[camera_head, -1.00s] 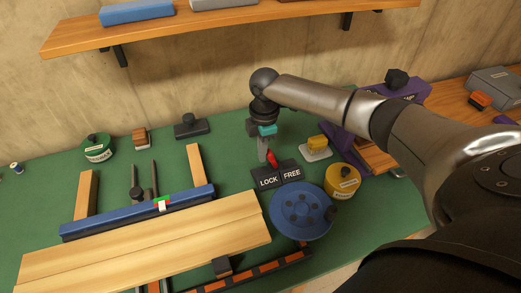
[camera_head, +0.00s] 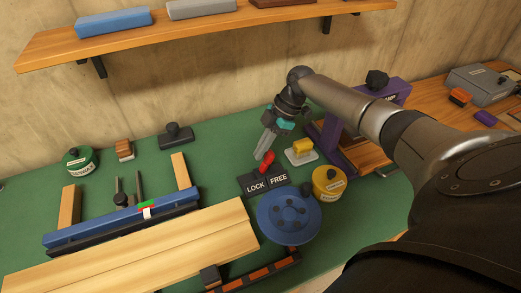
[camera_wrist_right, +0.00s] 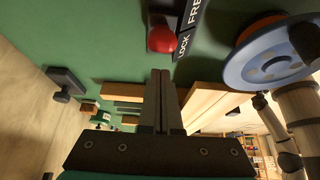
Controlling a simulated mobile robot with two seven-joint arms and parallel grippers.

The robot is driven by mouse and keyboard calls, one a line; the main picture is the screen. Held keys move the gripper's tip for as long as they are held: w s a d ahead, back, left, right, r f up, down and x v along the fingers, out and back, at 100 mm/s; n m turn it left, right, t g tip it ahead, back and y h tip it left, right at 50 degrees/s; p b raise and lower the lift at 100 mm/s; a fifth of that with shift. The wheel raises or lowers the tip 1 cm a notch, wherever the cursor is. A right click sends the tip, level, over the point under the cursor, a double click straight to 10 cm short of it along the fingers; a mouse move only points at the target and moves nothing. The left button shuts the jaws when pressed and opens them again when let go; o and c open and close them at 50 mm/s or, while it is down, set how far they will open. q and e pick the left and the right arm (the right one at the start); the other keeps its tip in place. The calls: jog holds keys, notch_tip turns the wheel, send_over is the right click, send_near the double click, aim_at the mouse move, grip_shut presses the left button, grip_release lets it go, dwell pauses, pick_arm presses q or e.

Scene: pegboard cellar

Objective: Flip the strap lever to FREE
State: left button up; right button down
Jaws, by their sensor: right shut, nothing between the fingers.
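The strap lever has a red handle (camera_head: 267,163) and stands behind two dark plates, LOCK (camera_head: 255,187) on the left and FREE (camera_head: 279,179) on the right. In the head view the handle leans to the upper right, toward the FREE side. Its round red end also shows in the right wrist view (camera_wrist_right: 162,40), beside the plates. My right gripper (camera_head: 261,156) is shut and empty, with its tips just left of and behind the handle. I cannot tell whether they touch. The shut fingers show in the right wrist view (camera_wrist_right: 161,75). My left gripper is out of view.
A blue disc (camera_head: 289,217) lies in front of the plates, with a yellow tin (camera_head: 328,184) to its right. A yellow-topped block (camera_head: 302,151) stands right of the lever. Wooden boards (camera_head: 150,248) lie front left.

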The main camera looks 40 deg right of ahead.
jog(key=shift+r+p, duration=0.4)
jog(key=shift+r, duration=0.2)
jog(key=shift+a, duration=0.1)
jog(key=a+r+p, duration=0.2)
jog(key=a+p, duration=0.2)
jog(key=d+r, duration=0.6)
jog(key=d, duration=0.1)
jog(key=shift+s+d+r+b, duration=0.15)
jog(key=shift+s+r+b, duration=0.25)
jog(key=shift+b, duration=0.05)
